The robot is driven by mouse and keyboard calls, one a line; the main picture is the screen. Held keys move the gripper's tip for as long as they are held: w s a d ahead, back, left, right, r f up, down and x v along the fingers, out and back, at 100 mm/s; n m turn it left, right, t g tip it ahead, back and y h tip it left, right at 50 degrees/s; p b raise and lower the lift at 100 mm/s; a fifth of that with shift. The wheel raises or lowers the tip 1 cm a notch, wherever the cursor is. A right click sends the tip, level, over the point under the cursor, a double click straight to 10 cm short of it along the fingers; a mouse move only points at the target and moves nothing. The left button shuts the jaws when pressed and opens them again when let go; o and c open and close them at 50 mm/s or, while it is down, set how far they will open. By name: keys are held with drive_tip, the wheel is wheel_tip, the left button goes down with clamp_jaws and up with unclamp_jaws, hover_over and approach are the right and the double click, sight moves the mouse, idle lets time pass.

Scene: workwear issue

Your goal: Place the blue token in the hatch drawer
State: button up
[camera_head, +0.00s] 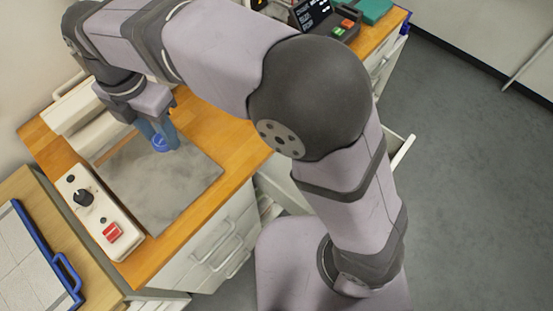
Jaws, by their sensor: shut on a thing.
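My gripper (158,132) points down over the grey slab on the wooden counter. It is shut on the blue token (160,144), which shows between the fingertips. I cannot tell whether the token touches the slab or hangs just above it. A white unit with a bar handle (72,107) stands at the counter's back left, partly hidden by my arm. White drawers with handles (222,254) are under the counter's front edge. A drawer front (402,151) sticks out at the right, partly behind my arm. I cannot tell which of these is the hatch drawer.
The grey slab (180,190) is otherwise bare. A white control box (98,213) with a black knob and red switch lies left of it. A blue-framed board (35,260) is at the lower left. A dark device (312,14) and a green item (372,9) are at the back.

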drive_tip(key=w+d+m+b, duration=0.2)
drive_tip(key=w+d+m, duration=0.45)
drive_tip(key=d, duration=0.45)
drive_tip(key=w+d+m+b, duration=0.2)
drive_tip(key=w+d+m, duration=0.3)
drive_tip(key=w+d, duration=0.45)
drive_tip(key=s+d+m+h+b, duration=0.1)
drive_tip(key=s+d+m+b, duration=0.15)
drive_tip(key=d+m, duration=1.4)
drive_tip(key=shift+w+d+f+n+g+p, duration=0.15)
drive_tip(key=shift+d+f+n, duration=0.95)
drive_tip(key=shift+f, duration=4.55)
drive_tip(key=shift+d+f+n+g+p, duration=0.1)
drive_tip(key=shift+d+f+n, duration=0.95)
drive_tip(key=shift+f, duration=4.6)
drive_tip(key=shift+w+d+f+n+g+p, duration=0.15)
drive_tip(key=shift+d+f+n, duration=0.95)
drive_tip(key=shift+f, duration=4.55)
drive_tip(key=shift+d+f, duration=0.1)
drive_tip(key=shift+d, duration=0.05)
